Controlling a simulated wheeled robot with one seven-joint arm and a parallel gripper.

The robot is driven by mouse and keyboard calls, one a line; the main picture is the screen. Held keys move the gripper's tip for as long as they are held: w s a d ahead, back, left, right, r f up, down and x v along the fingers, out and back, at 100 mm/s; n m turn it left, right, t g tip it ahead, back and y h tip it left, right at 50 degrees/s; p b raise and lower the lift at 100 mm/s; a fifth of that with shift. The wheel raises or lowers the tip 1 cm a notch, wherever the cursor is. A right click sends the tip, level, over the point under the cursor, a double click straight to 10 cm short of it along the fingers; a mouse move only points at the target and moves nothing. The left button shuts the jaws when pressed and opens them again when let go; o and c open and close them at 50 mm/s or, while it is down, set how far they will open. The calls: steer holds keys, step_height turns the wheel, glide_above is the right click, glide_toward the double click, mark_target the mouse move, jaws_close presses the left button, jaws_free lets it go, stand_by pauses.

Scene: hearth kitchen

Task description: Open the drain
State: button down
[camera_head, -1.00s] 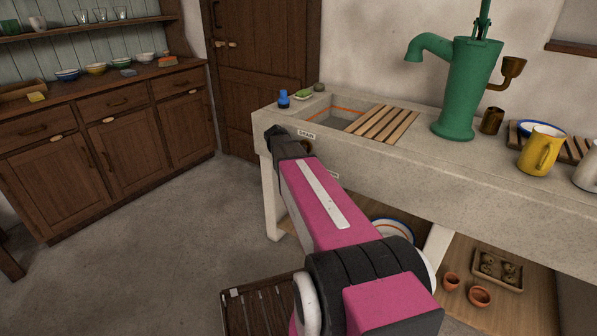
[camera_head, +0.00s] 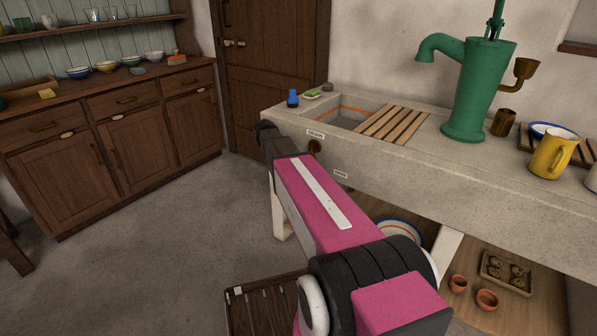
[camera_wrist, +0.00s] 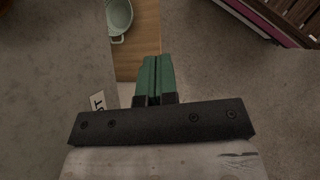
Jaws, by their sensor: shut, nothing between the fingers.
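The stone sink (camera_head: 440,170) has a "DRAIN" label (camera_head: 315,134) on its front face, with a round dark brass-brown drain knob (camera_head: 314,147) just below it. An "OPEN" label (camera_head: 341,174) sits lower and to the right of the knob. My gripper (camera_head: 263,127) is at the sink's left front corner, left of the knob and apart from it. In the wrist view my gripper (camera_wrist: 154,78) shows its green fingers together and empty. A partly cut label (camera_wrist: 98,102) is beside them; the knob is not visible there.
A wooden slatted rack (camera_head: 393,121) covers part of the basin. A green hand pump (camera_head: 475,90) and yellow jug (camera_head: 550,153) stand to the right. Open floor (camera_head: 160,240) lies to the left.

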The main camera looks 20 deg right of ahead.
steer(key=shift+w+a+r, duration=0.5)
steer(key=shift+w+a, duration=0.25)
steer(key=shift+a, duration=0.05)
steer(key=shift+w+a+r, duration=0.5)
steer(key=shift+w+a, duration=0.2)
steer(key=shift+a, duration=0.05)
steer(key=shift+s, duration=0.1)
steer(key=s+a+f+m+t+y, duration=0.1)
steer(key=s+f+m+y, duration=0.1)
steer(key=s, duration=0.5)
steer(key=s+a+f+m+t+y, duration=0.1)
steer(key=s+a+f+m+t, duration=0.1)
steer(key=s+f, duration=0.3)
steer(key=s+a+f+m+t+y, duration=0.1)
steer(key=s+a+f+m+y, duration=0.1)
steer(key=s, duration=0.8)
step_height(320, 180, down, 2)
steer(key=shift+s+a+f+m+t+y, duration=0.2)
steer(key=shift+f+m+t+y, duration=0.1)
steer(key=shift+m, duration=0.6)
steer(key=shift+d, duration=0.1)
